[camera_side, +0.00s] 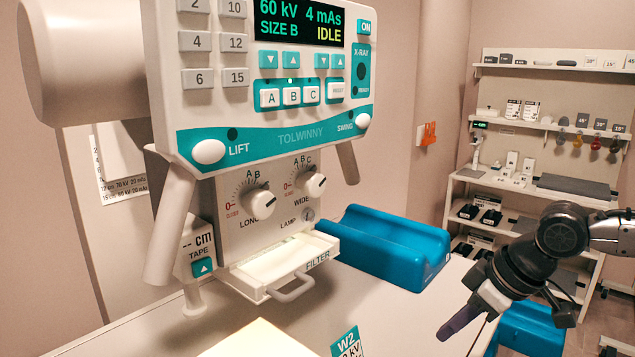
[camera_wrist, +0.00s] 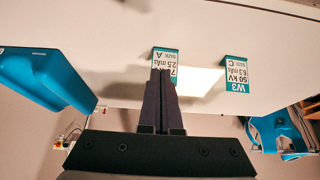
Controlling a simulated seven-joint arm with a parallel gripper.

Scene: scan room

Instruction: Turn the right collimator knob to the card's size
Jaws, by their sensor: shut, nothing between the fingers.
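The right collimator knob (camera_side: 313,184), labelled WIDE, is a white dial with 0, A, B and C marks. Its light line seems to point right, away from the letters; the exact setting is too small to tell. The left knob (camera_side: 261,205), labelled LONG, sits beside it. In the wrist view a size A card (camera_wrist: 165,62) is partly behind my fingers, and a W3 card (camera_wrist: 235,75) reads size C. My gripper (camera_side: 447,330) is shut and empty, right of the collimator, touching neither knob.
The panel display (camera_side: 300,24) reads 60 kV, 4 mAs, SIZE B, IDLE. A filter tray (camera_side: 285,262) with a handle juts out below the knobs. A blue cradle (camera_side: 385,245) lies behind it. The white table (camera_side: 390,310) is clear between my gripper and the tray.

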